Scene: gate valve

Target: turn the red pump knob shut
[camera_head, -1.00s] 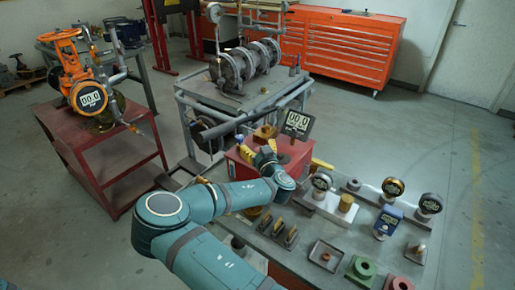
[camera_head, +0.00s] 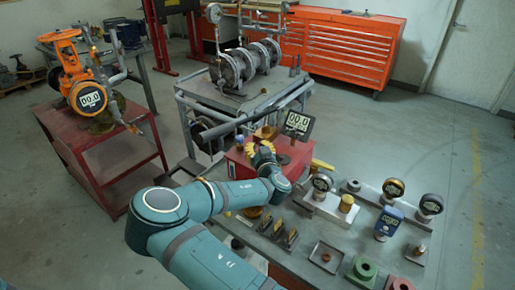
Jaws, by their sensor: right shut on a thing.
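The red pump (camera_head: 237,168) is a red box on the grey workbench, with a black display (camera_head: 297,124) reading 00.0 at its back right. My right gripper (camera_head: 262,148) is over the top of the red pump, reaching in from the front. It is shut on the pump knob, which is mostly hidden behind the gripper and wrist. Yellow curved parts show around the gripper's end; I cannot tell clearly which belong to the fingers. My left gripper is not in view.
Gauges (camera_head: 393,188), a square tray (camera_head: 319,258) and green and red fittings stand on the bench to the right. An orange handwheel valve (camera_head: 84,92) stands on a red cart (camera_head: 95,150) at left. A pipe rig (camera_head: 245,65) stands behind. Floor at right is clear.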

